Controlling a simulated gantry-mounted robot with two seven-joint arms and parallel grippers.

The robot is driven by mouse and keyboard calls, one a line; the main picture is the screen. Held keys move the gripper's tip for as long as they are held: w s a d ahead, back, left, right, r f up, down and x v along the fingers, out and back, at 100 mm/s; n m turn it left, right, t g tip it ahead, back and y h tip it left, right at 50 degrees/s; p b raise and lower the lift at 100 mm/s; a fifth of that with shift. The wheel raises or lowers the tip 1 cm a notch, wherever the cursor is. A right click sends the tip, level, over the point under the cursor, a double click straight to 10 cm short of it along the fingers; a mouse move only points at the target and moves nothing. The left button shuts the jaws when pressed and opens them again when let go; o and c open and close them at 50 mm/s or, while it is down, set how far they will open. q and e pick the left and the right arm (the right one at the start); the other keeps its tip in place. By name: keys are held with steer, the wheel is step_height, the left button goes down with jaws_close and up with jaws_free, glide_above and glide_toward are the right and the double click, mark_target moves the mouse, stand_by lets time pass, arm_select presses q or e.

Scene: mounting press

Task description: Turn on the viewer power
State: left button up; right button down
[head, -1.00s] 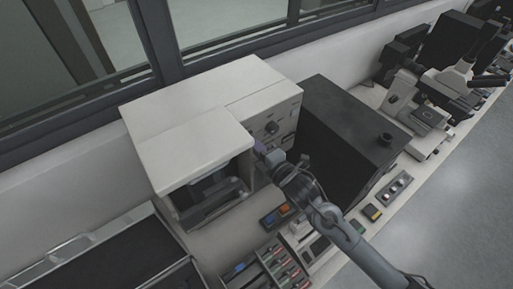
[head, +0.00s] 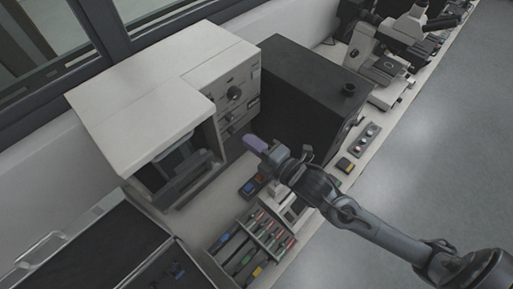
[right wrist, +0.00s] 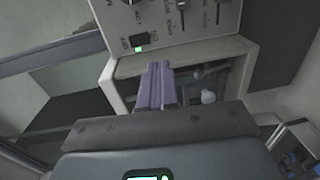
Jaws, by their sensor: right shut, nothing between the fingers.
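The viewer is a cream box (head: 150,85) with an open bay at its front left and a control panel (head: 236,92) with a dark knob on its right side. In the right wrist view, the panel (right wrist: 165,22) shows a knob, slider controls and a small switch (right wrist: 137,41) with a green glow at its lower edge. My right gripper (head: 256,145) has purple fingers and is shut and empty. It is apart from the panel, in front of and below it. In the right wrist view its fingers (right wrist: 157,85) point toward the panel's lower part. My left gripper is not in view.
A black box (head: 305,105) stands right beside the viewer. Microscopes (head: 385,55) stand farther along the bench. A dark tray (head: 95,250) is at lower left.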

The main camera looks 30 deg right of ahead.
steer(key=shift+s+d, duration=0.15)
steer(key=shift+s, duration=0.5)
